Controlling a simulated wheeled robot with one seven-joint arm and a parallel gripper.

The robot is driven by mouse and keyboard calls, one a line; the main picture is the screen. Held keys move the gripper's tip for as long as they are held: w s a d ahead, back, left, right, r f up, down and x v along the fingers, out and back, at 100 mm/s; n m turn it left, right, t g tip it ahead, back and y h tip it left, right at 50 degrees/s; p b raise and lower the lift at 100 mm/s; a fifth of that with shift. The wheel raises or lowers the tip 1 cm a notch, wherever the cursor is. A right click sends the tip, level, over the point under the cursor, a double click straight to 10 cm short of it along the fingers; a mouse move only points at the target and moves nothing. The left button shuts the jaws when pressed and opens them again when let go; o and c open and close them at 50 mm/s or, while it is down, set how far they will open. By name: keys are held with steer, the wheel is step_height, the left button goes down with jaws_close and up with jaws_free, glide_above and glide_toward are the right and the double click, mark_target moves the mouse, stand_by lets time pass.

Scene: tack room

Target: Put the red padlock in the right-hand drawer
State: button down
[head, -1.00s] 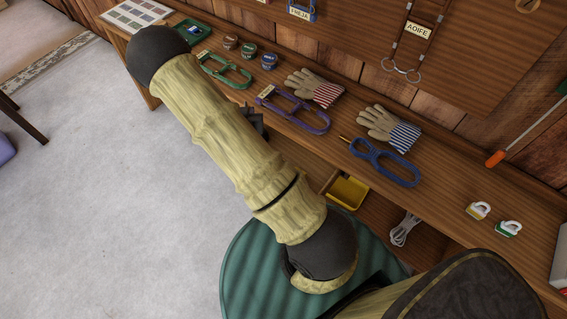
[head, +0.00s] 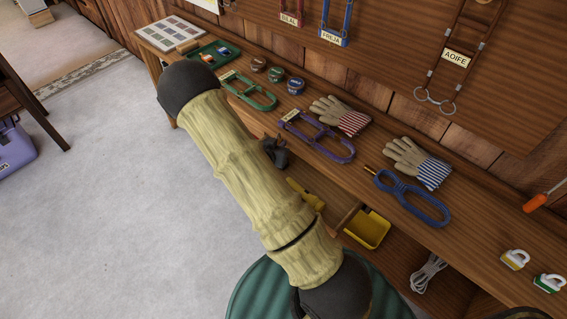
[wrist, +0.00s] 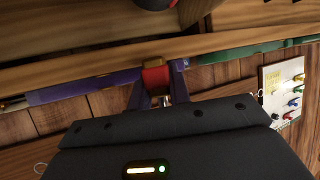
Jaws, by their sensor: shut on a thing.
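My gripper (wrist: 160,90) is shut on the red padlock (wrist: 155,77), whose small red body shows between the fingertips in the wrist view. In the head view my gripper (head: 275,152) is a dark shape at the front edge of the bench, left of the drawers; the padlock cannot be made out there. To its right, below the bench top, is an open drawer space with a yellow tray (head: 367,229) and a coiled pale cable (head: 428,273). A second yellow piece (head: 306,194) shows left of a wooden divider (head: 346,214), partly behind my arm.
Two white-topped items (head: 515,259) lie at right. Open floor (head: 120,180) is at left.

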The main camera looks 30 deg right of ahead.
steer(key=shift+s+f, duration=0.1)
steer(key=shift+f, duration=0.9)
steer(key=shift+s+f, duration=0.1)
steer(key=shift+f, duration=1.95)
